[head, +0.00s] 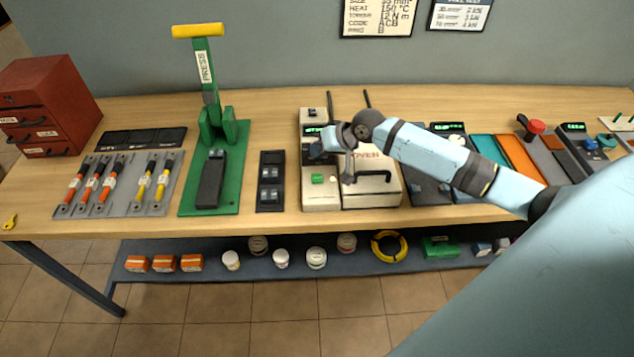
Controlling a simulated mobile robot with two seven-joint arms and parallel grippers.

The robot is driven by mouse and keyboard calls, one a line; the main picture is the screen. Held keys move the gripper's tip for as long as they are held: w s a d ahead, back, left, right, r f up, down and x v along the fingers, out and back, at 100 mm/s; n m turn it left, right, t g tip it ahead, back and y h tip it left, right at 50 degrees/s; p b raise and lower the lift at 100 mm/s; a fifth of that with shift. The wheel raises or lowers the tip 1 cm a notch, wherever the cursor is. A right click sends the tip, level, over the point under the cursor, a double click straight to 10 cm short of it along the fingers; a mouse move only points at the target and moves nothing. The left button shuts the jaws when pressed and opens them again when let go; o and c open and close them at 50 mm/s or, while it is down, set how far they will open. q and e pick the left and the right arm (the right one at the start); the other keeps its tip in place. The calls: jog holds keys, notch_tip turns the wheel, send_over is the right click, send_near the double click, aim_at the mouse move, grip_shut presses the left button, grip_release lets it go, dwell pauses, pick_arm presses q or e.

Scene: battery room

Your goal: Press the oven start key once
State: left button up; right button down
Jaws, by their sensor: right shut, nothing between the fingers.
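The oven (368,190) is a white box with a dark handle and the word OVEN on its front, in the middle of the bench. Its control panel (321,200) is on the left side, with a lit green display, partly covered by my gripper, and a green key (318,178) below it. My right gripper (317,151) is shut and empty. It is over the upper part of the panel, above the green key in the picture, and appears apart from the key. My left gripper is not in view.
A small dark switch box (270,182) sits just left of the oven. Other devices stand to the right, partly behind my right arm. A lower shelf (210,258) holds jars and boxes.

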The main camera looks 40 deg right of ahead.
jog(key=b, duration=0.4)
send_over(318, 176)
notch_tip(318, 176, down, 4)
jog(key=shift+d+f, duration=0.1)
jog(key=shift+f, duration=0.1)
jog(key=shift+f+p, duration=0.25)
jog(key=shift+p, duration=0.05)
jog(key=shift+f, duration=0.65)
jog(key=shift+f, duration=0.1)
dwell(0.7)
jog(key=shift+f, duration=0.3)
jog(key=shift+f, duration=0.15)
dwell(0.3)
